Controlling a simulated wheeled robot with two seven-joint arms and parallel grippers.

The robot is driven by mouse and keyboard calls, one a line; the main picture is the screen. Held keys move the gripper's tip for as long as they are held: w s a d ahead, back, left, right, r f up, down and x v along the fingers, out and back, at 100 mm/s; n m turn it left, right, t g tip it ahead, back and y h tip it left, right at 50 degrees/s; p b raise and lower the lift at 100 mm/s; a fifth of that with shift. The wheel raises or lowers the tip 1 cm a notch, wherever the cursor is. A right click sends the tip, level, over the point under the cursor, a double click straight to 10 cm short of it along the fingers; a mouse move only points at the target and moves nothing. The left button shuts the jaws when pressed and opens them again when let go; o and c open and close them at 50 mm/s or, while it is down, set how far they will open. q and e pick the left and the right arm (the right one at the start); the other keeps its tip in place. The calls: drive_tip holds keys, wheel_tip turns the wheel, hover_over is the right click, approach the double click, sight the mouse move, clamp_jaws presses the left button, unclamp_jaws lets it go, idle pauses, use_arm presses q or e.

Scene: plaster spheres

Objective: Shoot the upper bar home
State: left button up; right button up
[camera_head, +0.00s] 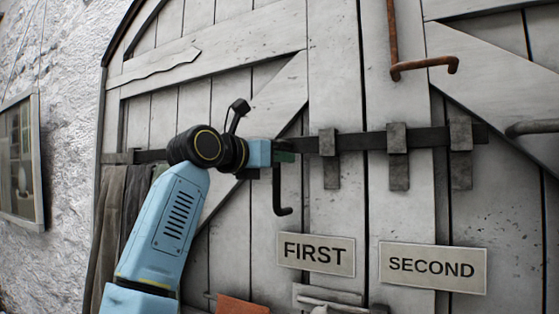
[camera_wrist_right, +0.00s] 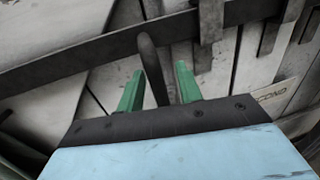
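A dark metal bar (camera_head: 355,141) lies level across the white plank doors. Its right end passes through the brackets, including one at the far right (camera_head: 460,155). A dark handle (camera_head: 279,190) hangs from the bar and hooks at its lower end. My right gripper (camera_head: 285,152) is at the bar, by the top of the handle. In the right wrist view the handle (camera_wrist_right: 150,62) stands between the green fingers of the gripper (camera_wrist_right: 160,87), with gaps showing on both sides, so the gripper is open around it. My left gripper is not in view.
A rusty rod with a bent end (camera_head: 425,64) hangs above the bar. Plates reading FIRST (camera_head: 316,254) and SECOND (camera_head: 432,267) are below. A grey handle (camera_head: 532,128) juts in at right. Dark cloth (camera_head: 125,205) hangs at left, near a window (camera_head: 20,160).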

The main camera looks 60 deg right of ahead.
drive_tip(key=w+a+b, duration=0.1)
drive_tip(key=a, duration=1.1)
drive_tip(key=shift+w+b, duration=0.15)
drive_tip(key=shift+b, duration=0.15)
drive_tip(key=shift+w, duration=0.1)
